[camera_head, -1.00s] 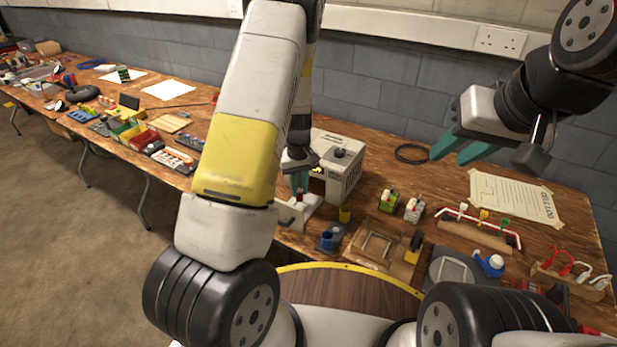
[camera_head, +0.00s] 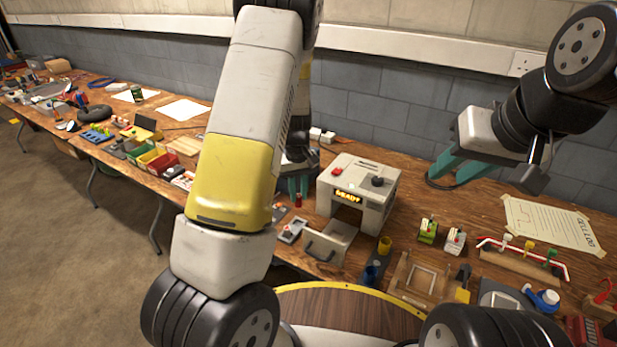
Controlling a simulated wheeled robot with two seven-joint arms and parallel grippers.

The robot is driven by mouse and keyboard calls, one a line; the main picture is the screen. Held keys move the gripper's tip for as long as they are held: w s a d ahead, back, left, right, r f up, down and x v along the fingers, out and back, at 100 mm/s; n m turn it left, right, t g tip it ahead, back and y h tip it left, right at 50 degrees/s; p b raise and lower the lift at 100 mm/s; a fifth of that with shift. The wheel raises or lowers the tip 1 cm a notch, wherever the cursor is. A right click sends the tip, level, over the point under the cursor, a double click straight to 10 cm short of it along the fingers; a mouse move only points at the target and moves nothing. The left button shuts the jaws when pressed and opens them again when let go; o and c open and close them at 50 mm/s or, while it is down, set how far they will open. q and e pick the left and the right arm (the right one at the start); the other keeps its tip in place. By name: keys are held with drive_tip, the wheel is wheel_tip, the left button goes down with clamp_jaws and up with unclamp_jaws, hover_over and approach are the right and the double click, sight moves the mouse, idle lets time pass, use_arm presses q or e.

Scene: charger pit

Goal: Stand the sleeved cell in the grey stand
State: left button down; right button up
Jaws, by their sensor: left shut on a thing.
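My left gripper (camera_head: 298,187) hangs point-down to the left of the grey machine, its teal fingers shut on a small red piece (camera_head: 298,202). This looks like the sleeved cell; only its lower end shows. A small light-grey block (camera_head: 291,230) lies on the bench below it. It may be the grey stand, though its shape is too small to tell. The held piece appears above the block, apart from it. My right gripper (camera_head: 457,168) is open and empty above the back of the bench, teal fingers apart.
The grey machine (camera_head: 378,204) shows a lit orange display. Its handled tray (camera_head: 343,232) sticks out in front. A wooden fixture (camera_head: 405,280) is further right. My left arm hides part of the bench.

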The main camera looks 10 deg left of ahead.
use_arm(q)
drive_tip(key=shift+a+f, duration=0.2)
drive_tip(key=shift+f, duration=3.05)
drive_tip(key=shift+f, duration=1.05)
drive_tip(key=c, duration=1.2)
unclamp_jaws()
drive_tip(key=shift+r, duration=0.15)
drive_tip(key=shift+r, duration=3.4)
